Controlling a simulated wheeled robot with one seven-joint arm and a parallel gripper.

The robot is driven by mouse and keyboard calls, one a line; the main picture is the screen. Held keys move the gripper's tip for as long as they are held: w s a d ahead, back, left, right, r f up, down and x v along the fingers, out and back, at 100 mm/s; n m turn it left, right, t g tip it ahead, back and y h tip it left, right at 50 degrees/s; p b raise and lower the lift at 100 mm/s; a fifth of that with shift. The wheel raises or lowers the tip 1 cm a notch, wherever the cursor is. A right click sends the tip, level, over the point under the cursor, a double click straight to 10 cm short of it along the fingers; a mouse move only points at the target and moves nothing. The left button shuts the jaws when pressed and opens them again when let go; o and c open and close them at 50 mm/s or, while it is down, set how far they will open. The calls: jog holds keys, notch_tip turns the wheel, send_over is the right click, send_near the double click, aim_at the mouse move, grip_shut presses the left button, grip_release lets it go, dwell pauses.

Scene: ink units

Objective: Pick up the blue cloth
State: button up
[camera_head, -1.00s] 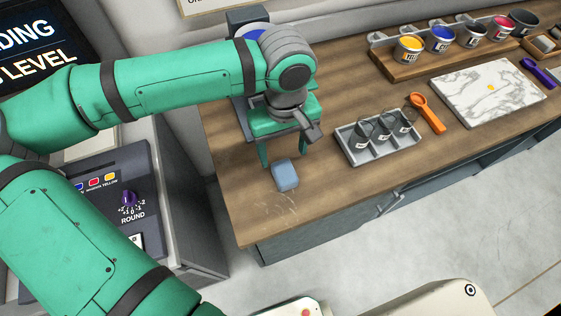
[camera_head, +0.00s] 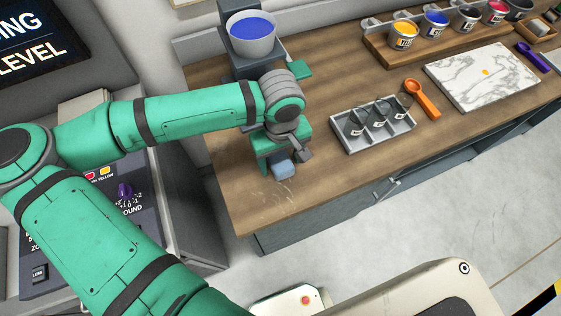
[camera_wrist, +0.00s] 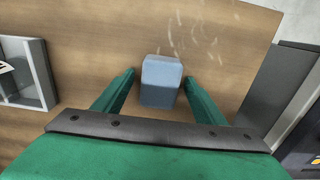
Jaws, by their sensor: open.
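The blue cloth (camera_head: 283,168) is a small folded light-blue block on the wooden counter, near its front left corner. In the wrist view the cloth (camera_wrist: 161,80) lies between the two green fingers, with bare wood showing on both sides of it. My gripper (camera_wrist: 158,82) is open and points down at the cloth. In the head view my gripper (camera_head: 279,168) is low over the counter at the cloth, and its body hides part of the cloth. I cannot tell whether the fingers touch the counter.
A pot of blue ink (camera_head: 252,45) stands behind my arm. A marble slab (camera_head: 490,75) lies at right. Pale scratches mark the wood in front of the cloth.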

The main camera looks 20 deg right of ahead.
jog(key=c, duration=1.1)
jog(key=shift+r, duration=0.8)
jog(key=shift+s+d+r, duration=0.75)
jog(key=shift+d+r, duration=1.15)
jog(key=shift+d, duration=0.35)
jog(key=shift+s+d+r, duration=0.75)
jog(key=shift+d+r, duration=1.2)
jog(key=shift+d, duration=0.25)
jog(key=shift+s+d+r, duration=0.75)
jog(key=shift+d+r, duration=1.15)
jog(key=shift+d, duration=0.35)
